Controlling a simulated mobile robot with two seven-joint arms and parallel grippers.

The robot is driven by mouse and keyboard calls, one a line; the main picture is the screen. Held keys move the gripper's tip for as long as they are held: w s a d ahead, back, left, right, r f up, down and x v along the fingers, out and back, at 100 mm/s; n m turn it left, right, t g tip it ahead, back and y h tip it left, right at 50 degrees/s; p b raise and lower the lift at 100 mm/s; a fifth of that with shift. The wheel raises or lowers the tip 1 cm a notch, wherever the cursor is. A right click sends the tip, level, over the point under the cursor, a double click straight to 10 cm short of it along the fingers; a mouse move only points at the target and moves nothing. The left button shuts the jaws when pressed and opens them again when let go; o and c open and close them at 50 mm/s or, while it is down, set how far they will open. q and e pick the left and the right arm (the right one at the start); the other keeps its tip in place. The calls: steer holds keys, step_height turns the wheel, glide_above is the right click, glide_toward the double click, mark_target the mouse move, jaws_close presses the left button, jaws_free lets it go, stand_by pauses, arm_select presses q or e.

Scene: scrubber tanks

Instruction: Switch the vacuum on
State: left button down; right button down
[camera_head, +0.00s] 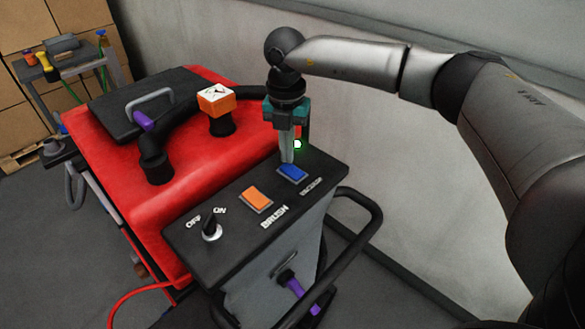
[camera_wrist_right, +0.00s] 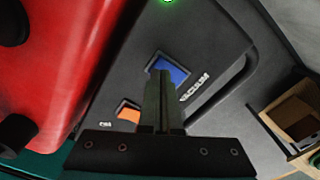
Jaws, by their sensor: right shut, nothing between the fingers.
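The scrubber's black control panel (camera_head: 240,215) carries a blue rocker switch (camera_head: 293,173) labelled VACUUM. An orange switch (camera_head: 256,198) labelled BRUSH sits left of it. A key-like OFF/ON knob (camera_head: 211,225) is further left. My right gripper (camera_head: 287,160) points down over the panel, its fingers shut and empty, with the tips at the blue switch's far edge. In the right wrist view the fingertips (camera_wrist_right: 162,72) overlap the blue switch (camera_wrist_right: 172,68) and hide part of it. I cannot tell whether they touch it. My left gripper is not in view.
The red scrubber body (camera_head: 110,160) lies behind the panel, with a black hose (camera_head: 178,135) and an orange-and-white box (camera_head: 216,99). A black handle bar (camera_head: 372,215) curves around the panel's right side. A wall stands close on the right. Open floor lies at lower left.

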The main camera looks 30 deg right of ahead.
mark_target(287, 166)
steer(key=shift+f+b, duration=0.5)
steer(key=shift+f, duration=0.3)
steer(key=shift+r, duration=0.1)
steer(key=shift+r+p, duration=2.8)
steer(key=shift+r, duration=0.7)
steer(key=shift+f, duration=0.1)
